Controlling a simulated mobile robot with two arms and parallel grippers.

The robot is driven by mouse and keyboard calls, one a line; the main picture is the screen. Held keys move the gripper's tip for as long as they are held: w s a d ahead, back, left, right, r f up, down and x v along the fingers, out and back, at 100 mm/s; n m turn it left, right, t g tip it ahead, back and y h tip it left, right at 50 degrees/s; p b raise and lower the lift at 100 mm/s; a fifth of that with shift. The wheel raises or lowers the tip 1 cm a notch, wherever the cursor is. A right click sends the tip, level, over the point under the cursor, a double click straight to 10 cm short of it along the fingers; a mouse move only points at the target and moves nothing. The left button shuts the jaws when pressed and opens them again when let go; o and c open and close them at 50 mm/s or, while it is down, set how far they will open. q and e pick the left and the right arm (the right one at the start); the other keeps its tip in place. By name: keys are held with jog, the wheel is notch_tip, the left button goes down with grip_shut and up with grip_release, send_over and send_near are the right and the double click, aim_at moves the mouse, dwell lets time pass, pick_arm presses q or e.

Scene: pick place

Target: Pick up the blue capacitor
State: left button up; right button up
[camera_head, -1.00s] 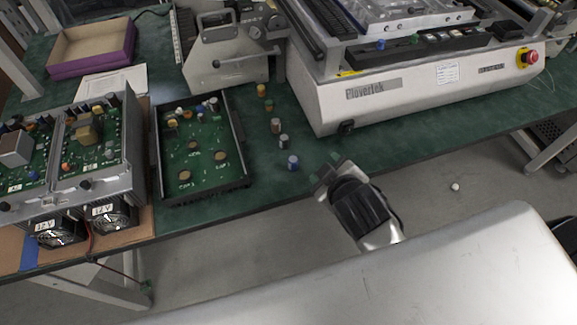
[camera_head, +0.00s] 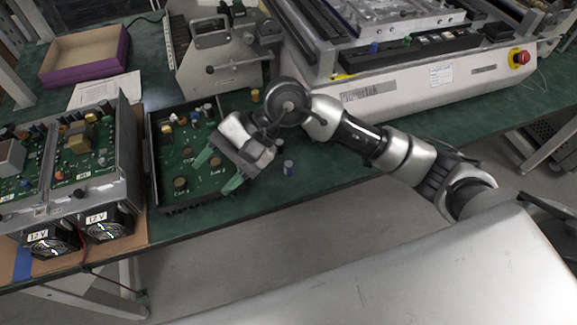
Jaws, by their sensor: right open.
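The blue capacitor (camera_head: 289,168) stands upright on the green table, near its front edge. My right gripper (camera_head: 217,171) is open, with green fingertips apart over the right side of the circuit board tray (camera_head: 193,204). The gripper is left of the blue capacitor and nothing shows between its fingers. My right arm comes in from the right and hides most of the row of capacitors behind the blue one. My left gripper is not in view.
A yellowish capacitor (camera_head: 255,96) shows behind my arm. A power unit with fans (camera_head: 108,222) stands left of the tray. A large white machine (camera_head: 400,92) fills the back right, and a grey metal fixture (camera_head: 225,65) stands behind the tray. A purple box (camera_head: 85,74) is at the back left.

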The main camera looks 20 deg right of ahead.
jog(key=w+d+f+n+t+h, duration=0.1)
jog(key=w+d+f+n+h, duration=0.25)
jog(key=d+h, duration=0.3)
jog(key=r+t+h, duration=0.1)
jog(key=h, duration=0.3)
send_over(288, 163)
jog(key=shift+n, duration=0.25)
jog(key=f, duration=0.4)
jog(key=shift+w+a+f, duration=0.1)
jog(key=shift+w+f, duration=0.15)
jog(key=shift+w, duration=0.05)
jog(key=shift+s+f+p, duration=0.2)
jog(key=shift+f+p, duration=0.1)
jog(key=shift+f, duration=1.25)
jog(key=shift+s+f+p, duration=0.15)
jog(key=shift+f+p, duration=0.1)
jog(key=shift+f, duration=1.3)
jog(key=shift+c, duration=0.3)
jog(key=c, duration=0.9)
